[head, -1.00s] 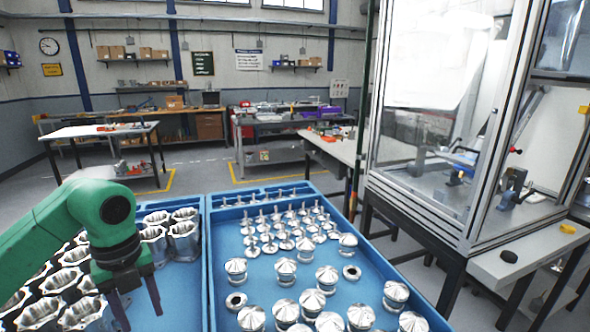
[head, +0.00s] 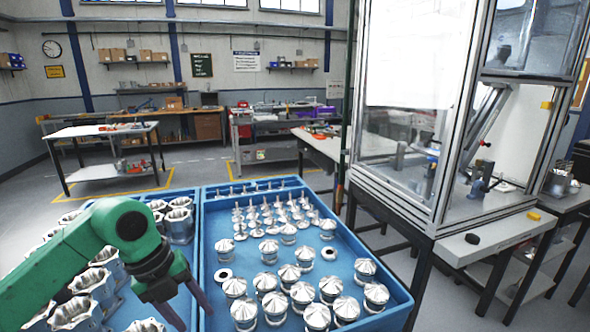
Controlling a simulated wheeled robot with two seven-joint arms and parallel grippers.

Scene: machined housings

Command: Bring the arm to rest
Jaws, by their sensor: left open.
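My left gripper (head: 189,312) shows at the lower left, on a green arm (head: 105,235) that comes in from the left. Its two dark fingers are apart and point down, with nothing seen between them. It hangs over the inner edge of the left blue tray (head: 185,268), beside the divide between the two trays. Its height above them is hard to judge. Several machined metal housings (head: 92,284) stand in the left tray, some hidden behind the arm. My right gripper is not in view.
The right blue tray (head: 400,290) holds several domed metal parts (head: 331,288) and thin stemmed parts (head: 270,215). A glass-walled machine enclosure (head: 400,185) on a dark-legged stand is at the right. A white-topped table (head: 95,130) and workbenches stand farther back, with open floor between.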

